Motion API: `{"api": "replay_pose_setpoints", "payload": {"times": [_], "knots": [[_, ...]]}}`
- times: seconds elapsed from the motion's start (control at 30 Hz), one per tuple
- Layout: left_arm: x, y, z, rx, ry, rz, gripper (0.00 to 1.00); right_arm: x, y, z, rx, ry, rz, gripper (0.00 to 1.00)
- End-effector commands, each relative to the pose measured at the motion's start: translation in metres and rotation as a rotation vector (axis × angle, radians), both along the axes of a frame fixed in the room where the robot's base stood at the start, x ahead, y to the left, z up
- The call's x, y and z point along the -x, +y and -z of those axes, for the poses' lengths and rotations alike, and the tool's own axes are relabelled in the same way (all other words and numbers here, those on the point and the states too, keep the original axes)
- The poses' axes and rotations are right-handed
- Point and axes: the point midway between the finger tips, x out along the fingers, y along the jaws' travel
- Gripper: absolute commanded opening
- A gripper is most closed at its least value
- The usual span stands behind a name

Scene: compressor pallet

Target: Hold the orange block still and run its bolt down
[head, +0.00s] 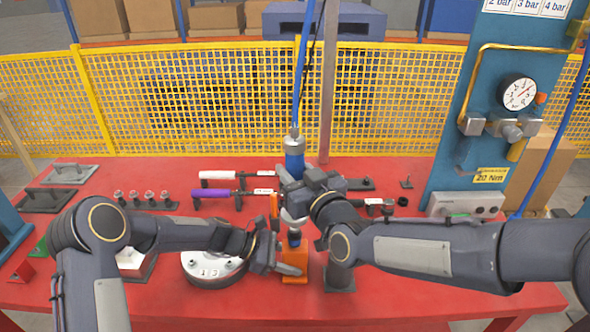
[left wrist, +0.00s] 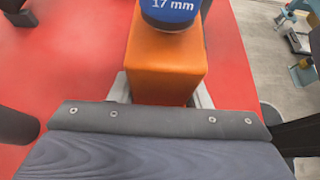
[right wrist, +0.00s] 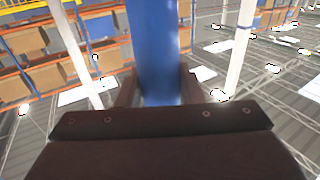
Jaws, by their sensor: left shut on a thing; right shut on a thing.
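The orange block (head: 292,262) stands upright on the red table near its front edge. My left gripper (head: 278,266) is shut on it from the left; the left wrist view shows the block (left wrist: 163,70) between the fingers. A blue socket marked 17 mm (left wrist: 170,10) sits at the block's top and hides the bolt. My right gripper (head: 302,190) is shut on the blue hanging driver (head: 294,160), above the block. In the right wrist view the driver's blue body (right wrist: 157,50) stands between the fingers.
A round numbered plate (head: 212,266) lies left of the block. White-handled (head: 217,179) and purple-handled (head: 214,193) tools lie behind. A gauge panel (head: 500,100) stands at the right. A blue hose (head: 304,60) rises from the driver. Yellow fencing (head: 190,95) runs behind the table.

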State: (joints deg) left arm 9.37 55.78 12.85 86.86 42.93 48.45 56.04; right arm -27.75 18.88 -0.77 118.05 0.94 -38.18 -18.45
Motion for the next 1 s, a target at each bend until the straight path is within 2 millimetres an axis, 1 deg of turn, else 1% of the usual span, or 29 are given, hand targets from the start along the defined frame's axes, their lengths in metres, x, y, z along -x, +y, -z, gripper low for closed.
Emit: {"api": "replay_pose_setpoints", "payload": {"times": [0.3,1.0], "knots": [[0.0,0.0,-0.001,0.001,0.0,0.001,0.16,0.0,0.0,0.007,0.005,0.009,-0.001,0.0],[0.0,0.0,-0.001,0.001,0.0,0.001,0.16,0.0,0.0,0.013,0.007,0.011,0.0,0.0]]}}
